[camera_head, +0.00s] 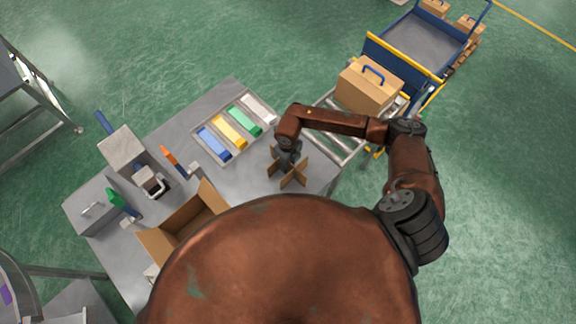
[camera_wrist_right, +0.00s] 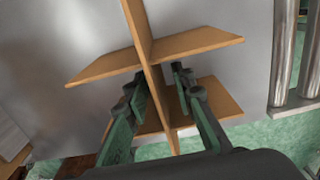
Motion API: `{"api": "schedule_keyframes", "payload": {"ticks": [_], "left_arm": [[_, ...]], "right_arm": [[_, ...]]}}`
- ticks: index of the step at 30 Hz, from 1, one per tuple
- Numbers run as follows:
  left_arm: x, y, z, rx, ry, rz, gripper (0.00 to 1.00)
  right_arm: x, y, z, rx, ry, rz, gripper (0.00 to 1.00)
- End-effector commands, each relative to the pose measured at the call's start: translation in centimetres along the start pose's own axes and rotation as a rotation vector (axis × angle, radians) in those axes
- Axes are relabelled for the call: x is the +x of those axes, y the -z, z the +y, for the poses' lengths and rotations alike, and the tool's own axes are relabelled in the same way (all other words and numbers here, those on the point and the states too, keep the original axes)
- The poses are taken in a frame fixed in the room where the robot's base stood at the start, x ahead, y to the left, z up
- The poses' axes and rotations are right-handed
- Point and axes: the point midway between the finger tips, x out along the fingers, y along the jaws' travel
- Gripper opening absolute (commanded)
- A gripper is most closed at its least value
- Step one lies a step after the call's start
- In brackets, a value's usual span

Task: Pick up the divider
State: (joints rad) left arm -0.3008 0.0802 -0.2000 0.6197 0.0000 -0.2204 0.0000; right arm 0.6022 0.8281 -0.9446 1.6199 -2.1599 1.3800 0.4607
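The divider (camera_head: 291,177) is a brown cardboard cross of interlocking panels. It stands upright on the grey table near its right edge. My right gripper (camera_head: 287,158) is directly above it, pointing down. In the right wrist view, the divider (camera_wrist_right: 205,42) fills the middle. The two fingers of my right gripper (camera_wrist_right: 160,82) are apart, one on each side of one panel, with a gap showing between the panel and the right finger. Whether the left finger touches the panel is hard to tell. My left gripper is not in view.
A tray (camera_head: 197,143) of blue, yellow, green and white items lies behind the divider. An open cardboard box (camera_head: 205,195) stands to the left, near metal fixtures (camera_head: 122,150). A roller conveyor (camera_head: 345,142) carrying a closed carton (camera_head: 366,88) is to the right.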

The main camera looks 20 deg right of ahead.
Motion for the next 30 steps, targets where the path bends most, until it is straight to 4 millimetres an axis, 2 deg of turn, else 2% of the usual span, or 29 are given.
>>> {"api": "schedule_keyframes", "payload": {"ticks": [6,14,24,30], "left_arm": [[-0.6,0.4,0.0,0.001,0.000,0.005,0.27],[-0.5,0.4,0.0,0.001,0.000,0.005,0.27],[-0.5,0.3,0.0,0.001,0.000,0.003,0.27],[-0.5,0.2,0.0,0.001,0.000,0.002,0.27]], "right_arm": [[2.6,0.0,0.1,0.000,-0.001,-0.001,0.23],[3.0,0.0,0.1,-0.001,-0.001,-0.003,0.23],[3.0,0.0,0.1,-0.001,-0.001,-0.003,0.01],[3.0,0.0,0.1,-0.001,-0.001,-0.003,0.00]]}}
